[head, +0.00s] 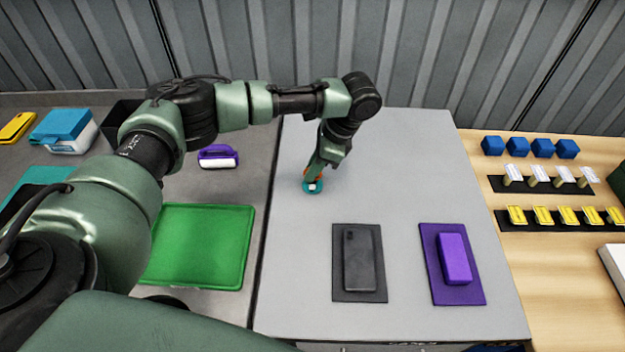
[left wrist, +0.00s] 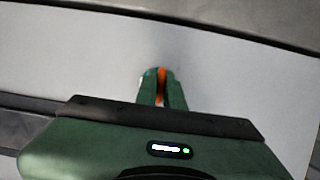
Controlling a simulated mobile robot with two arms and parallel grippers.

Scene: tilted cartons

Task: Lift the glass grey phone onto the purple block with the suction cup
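The grey phone (head: 363,260) lies flat on a dark mat on the light grey table, its camera patch at the far left corner. The purple block (head: 455,258) sits on a purple mat to its right. My left gripper (head: 318,172) points down beyond the phone, to its left, with its fingers closed around the orange part of the suction cup. The suction cup's teal base (head: 312,187) shows below the fingers; I cannot tell whether it touches the table. In the left wrist view the orange part (left wrist: 161,86) shows between the green fingers. My right gripper is out of view.
A green tray (head: 200,246) and a purple-handled item (head: 218,157) lie on the darker surface at left. Blue cubes (head: 518,147) and rows of small yellow items (head: 543,216) stand on the wooden surface at right. The far part of the grey table is clear.

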